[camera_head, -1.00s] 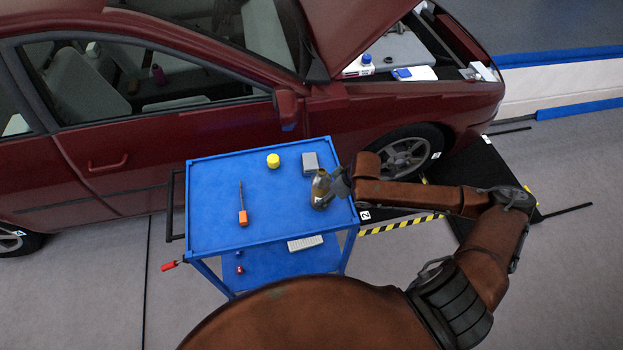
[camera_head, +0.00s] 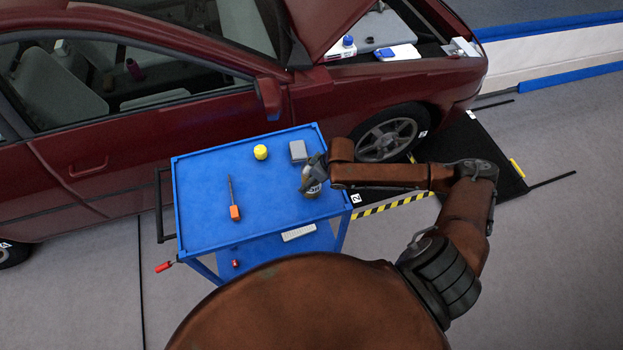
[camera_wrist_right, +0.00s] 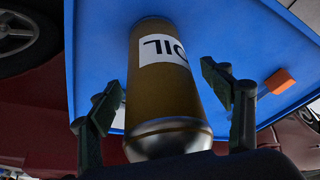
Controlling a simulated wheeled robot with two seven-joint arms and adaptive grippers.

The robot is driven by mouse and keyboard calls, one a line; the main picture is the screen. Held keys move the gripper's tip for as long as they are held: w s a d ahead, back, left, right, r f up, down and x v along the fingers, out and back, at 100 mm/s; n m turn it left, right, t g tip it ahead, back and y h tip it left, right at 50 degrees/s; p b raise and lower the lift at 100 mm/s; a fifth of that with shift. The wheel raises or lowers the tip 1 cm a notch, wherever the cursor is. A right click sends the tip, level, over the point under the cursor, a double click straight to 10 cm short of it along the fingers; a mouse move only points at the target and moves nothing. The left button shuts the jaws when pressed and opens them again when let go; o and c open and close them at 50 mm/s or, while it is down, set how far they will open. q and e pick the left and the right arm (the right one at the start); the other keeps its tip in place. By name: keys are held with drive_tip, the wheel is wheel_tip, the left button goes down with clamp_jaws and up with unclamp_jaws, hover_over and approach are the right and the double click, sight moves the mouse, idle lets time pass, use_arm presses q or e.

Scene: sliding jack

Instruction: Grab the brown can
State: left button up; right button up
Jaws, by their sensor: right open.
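The brown can (camera_wrist_right: 163,92) with a white OIL label stands on the blue cart. In the right wrist view it lies between the two open fingers of my right gripper (camera_wrist_right: 170,105), with a gap visible at the right finger. The left finger is close to the can's side. In the head view my right gripper (camera_head: 313,176) is at the right side of the cart top and hides much of the can (camera_head: 312,190). My left gripper is not in view.
The blue cart (camera_head: 205,205) also holds a yellow-lidded item (camera_head: 260,152), a grey box (camera_head: 298,151) and an orange-handled screwdriver (camera_head: 234,211). A dark red car (camera_head: 110,150) stands right behind the cart.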

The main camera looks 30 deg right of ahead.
drive_tip(key=shift+f, duration=0.1)
drive_tip(key=shift+c, duration=0.2)
drive_tip(key=c, duration=1.7)
